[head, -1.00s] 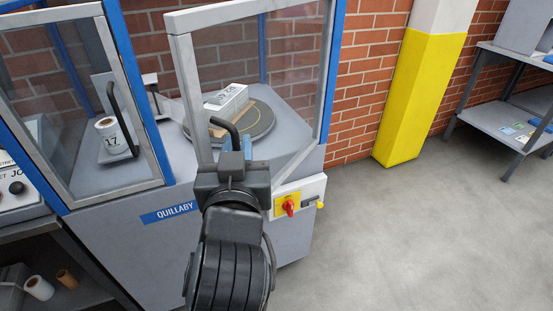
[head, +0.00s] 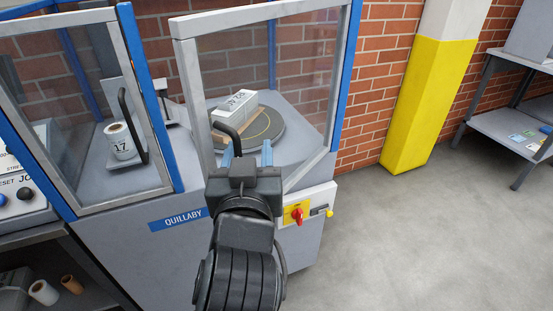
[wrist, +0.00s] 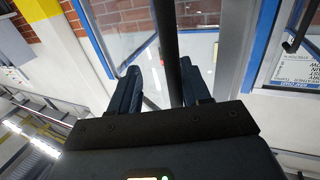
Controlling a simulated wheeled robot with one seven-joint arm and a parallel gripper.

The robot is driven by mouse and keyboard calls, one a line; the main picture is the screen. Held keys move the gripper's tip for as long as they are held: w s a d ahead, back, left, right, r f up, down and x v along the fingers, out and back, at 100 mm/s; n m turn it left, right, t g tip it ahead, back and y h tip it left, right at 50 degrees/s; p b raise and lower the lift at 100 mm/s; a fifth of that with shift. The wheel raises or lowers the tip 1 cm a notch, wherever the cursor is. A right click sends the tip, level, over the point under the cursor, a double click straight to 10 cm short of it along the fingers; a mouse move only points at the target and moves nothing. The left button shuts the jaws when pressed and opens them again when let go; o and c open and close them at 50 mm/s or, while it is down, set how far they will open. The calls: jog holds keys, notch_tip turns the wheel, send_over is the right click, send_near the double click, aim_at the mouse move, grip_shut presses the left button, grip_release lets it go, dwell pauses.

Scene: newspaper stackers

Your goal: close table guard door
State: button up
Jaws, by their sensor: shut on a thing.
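The guard door (head: 200,110) on the right of the machine is a clear panel in a grey frame, standing partly open. A gap separates its left edge from the blue post (head: 147,95). Its black handle (head: 224,131) is a bent bar near that edge. My gripper (head: 245,155) is shut on the handle. In the wrist view, the dark bar of the handle (wrist: 166,45) runs between the blue fingers of my gripper (wrist: 160,90). The lower part of the handle is hidden behind my gripper in the head view.
Behind the door, a white block (head: 236,104) sits on a round turntable (head: 270,135). A second framed panel (head: 85,120) with a black handle stands at left. A red switch (head: 297,215) is below the door. A yellow pillar (head: 428,105) and open floor lie right.

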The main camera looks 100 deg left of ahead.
jog(key=shift+s+r+n+g, duration=0.1)
jog(key=shift+s+n+g, duration=0.15)
jog(key=shift+s, duration=0.7)
jog(key=shift+s+r+n+g, duration=0.15)
jog(key=shift+s+g, duration=0.2)
jog(key=shift+s, duration=0.55)
jog(key=w, duration=0.2)
jog(key=shift+w+f+m+t, duration=0.25)
jog(key=shift+w+m+t, duration=0.05)
jog(key=shift+t, duration=0.1)
jog(key=shift+s+d+f+b, duration=0.2)
jog(key=shift+s+d+b, duration=0.1)
jog(key=shift+d, duration=0.15)
jog(key=shift+s+d+f+b, duration=0.15)
jog(key=shift+s+d+b, duration=0.1)
jog(key=shift+d, duration=0.2)
jog(key=d+b, duration=0.2)
jog(key=d, duration=0.4)
jog(key=shift+s+d+r, duration=0.15)
jog(key=shift+s+r, duration=0.1)
jog(key=shift+s, duration=0.1)
jog(key=b+v, duration=0.2)
jog(key=v, duration=0.5)
jog(key=shift+d, duration=0.4)
